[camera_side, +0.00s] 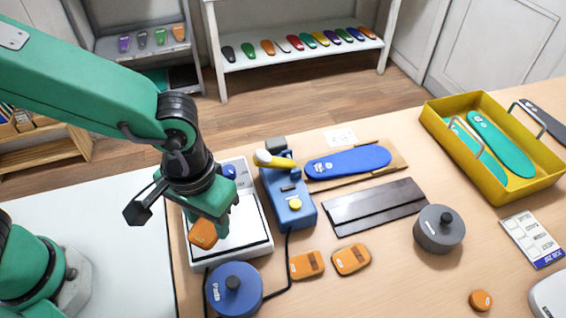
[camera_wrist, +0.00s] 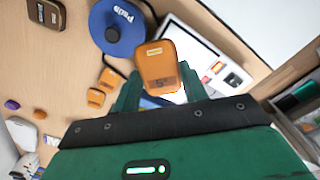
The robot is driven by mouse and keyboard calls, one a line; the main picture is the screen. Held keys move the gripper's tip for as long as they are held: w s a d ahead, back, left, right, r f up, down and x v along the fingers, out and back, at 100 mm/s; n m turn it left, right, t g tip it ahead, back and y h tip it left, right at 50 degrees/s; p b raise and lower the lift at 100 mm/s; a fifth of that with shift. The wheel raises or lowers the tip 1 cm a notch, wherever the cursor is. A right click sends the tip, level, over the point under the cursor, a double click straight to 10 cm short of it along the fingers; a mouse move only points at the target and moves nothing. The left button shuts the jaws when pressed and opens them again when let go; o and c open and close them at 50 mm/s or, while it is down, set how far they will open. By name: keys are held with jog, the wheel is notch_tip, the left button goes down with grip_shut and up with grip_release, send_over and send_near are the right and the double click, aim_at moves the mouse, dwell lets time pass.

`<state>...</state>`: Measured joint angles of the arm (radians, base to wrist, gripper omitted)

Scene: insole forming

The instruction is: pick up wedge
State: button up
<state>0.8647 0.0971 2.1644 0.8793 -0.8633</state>
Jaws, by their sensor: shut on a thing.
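An orange wedge (camera_side: 203,233) is held in my gripper (camera_side: 213,208), above the white flat device with a dark-edged plate. In the wrist view the wedge (camera_wrist: 158,66) sits between the two green fingers of my gripper (camera_wrist: 158,88), with a pale label near its top. The fingers are shut on it. Two more orange wedges lie side by side on the table, the left one (camera_side: 307,264) and the right one (camera_side: 352,259). They also show left of the held wedge in the wrist view.
The white device (camera_side: 259,245) lies below my gripper. A blue pad pot (camera_side: 234,289) stands in front, and a blue unit with a yellow lever (camera_side: 287,205) to the right. Farther right are a blue insole (camera_side: 348,162), grey round weight (camera_side: 438,232) and yellow tray (camera_side: 479,202).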

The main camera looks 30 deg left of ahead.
jog(key=s+d+r, duration=0.1)
jog(key=s+r, duration=0.2)
jog(key=s, duration=0.3)
jog(key=shift+d+r, duration=0.35)
jog(key=shift+d, duration=0.05)
jog(key=shift+w, duration=0.15)
jog(key=w+d+r+n, duration=0.1)
jog(key=w+d+n, duration=0.4)
jog(key=w, duration=0.4)
jog(key=w+d+r+n, duration=0.2)
jog(key=w+d+n, duration=0.1)
jog(key=w+n, duration=0.45)
jog(key=w+a+f+n, duration=0.1)
jog(key=w+f+n, duration=0.2)
jog(key=w+n, duration=1)
jog(key=shift+w+a, duration=0.15)
jog(key=shift+w, duration=2.7)
jog(key=shift+f, duration=0.2)
jog(key=shift+f, duration=6.4)
